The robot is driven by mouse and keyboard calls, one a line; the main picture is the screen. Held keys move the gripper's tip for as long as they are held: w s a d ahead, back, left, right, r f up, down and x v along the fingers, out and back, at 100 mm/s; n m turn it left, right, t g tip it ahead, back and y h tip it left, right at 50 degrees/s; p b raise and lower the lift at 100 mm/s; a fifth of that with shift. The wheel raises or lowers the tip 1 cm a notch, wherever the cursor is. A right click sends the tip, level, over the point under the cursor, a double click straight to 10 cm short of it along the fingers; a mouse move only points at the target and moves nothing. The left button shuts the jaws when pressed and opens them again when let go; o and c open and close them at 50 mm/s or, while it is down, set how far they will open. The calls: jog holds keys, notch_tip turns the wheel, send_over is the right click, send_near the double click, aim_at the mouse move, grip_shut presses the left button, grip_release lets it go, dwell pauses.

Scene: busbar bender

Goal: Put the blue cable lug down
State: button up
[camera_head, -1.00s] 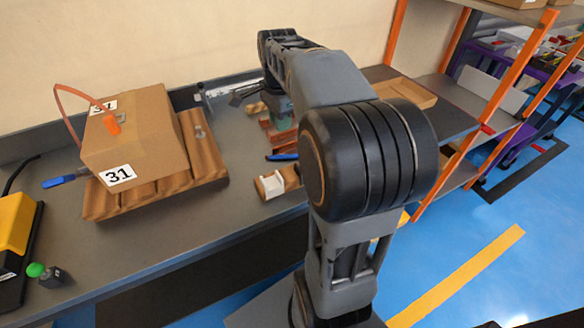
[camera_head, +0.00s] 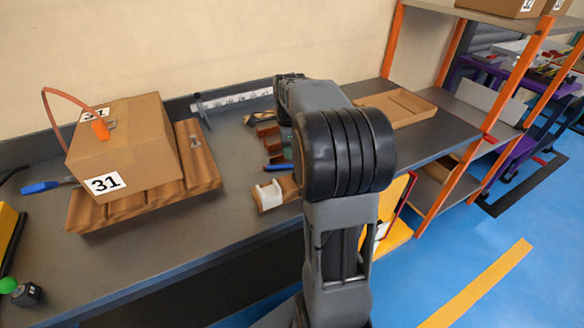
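My arm reaches over the bench. Its links hide my gripper's fingers, so I cannot see whether they hold anything. A small blue piece (camera_head: 278,167) shows beside the arm, just behind a wooden block with a white part (camera_head: 268,195). Another blue piece (camera_head: 42,187) with a dull metal end lies at the left, beside the wooden slatted base. I cannot tell whether either is the blue cable lug. An orange piece on a reddish cable (camera_head: 100,128) rests on the cardboard box marked 31 (camera_head: 140,150).
The bench (camera_head: 225,220) has bare room between the box and the wooden block. Several wooden blocks (camera_head: 267,131) stand near the arm. A shallow wooden tray (camera_head: 400,105) lies at the right. A measuring rail (camera_head: 235,98) lies along the back. An orange-framed shelf (camera_head: 436,140) stands at right.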

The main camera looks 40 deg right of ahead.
aim_at(290, 165)
jog(key=shift+f+b, duration=0.6)
jog(key=shift+f, duration=1.8)
grip_shut()
